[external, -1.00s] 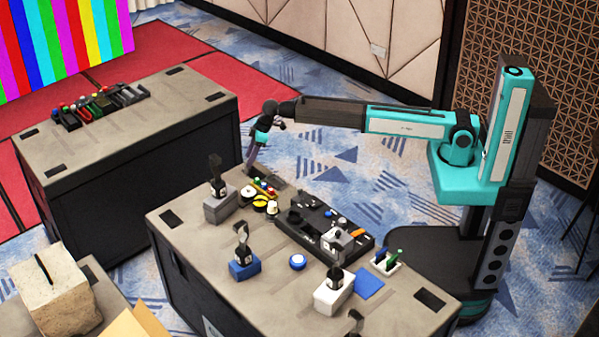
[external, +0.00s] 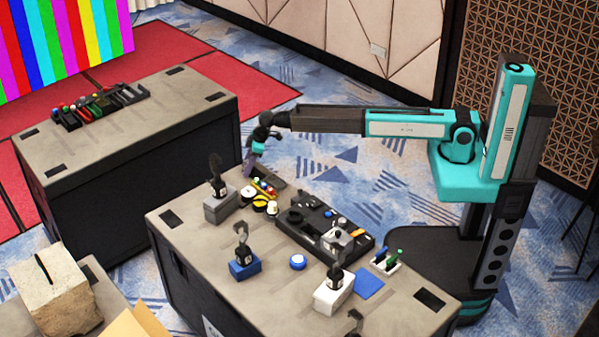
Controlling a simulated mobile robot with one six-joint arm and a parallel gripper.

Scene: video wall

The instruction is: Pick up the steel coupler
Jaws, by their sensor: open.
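My gripper (external: 249,166) hangs at the end of the arm above the far left corner of the near case, pointing down. It is small in the picture, open, and I see nothing held in it. A small silver-grey part (external: 338,237) sits at the right end of the black tray (external: 296,240) on the case. It may be the steel coupler, but it is too small to tell for certain. My gripper is well to the left of it and apart from it.
The case top (external: 200,245) also holds a grey block (external: 222,206), a blue block (external: 244,267) and a white block (external: 333,293), each with a dark upright piece. Yellow-black rolls (external: 266,206), a blue-white disc (external: 298,262) and a blue pad (external: 369,285) lie between. The front left is clear.

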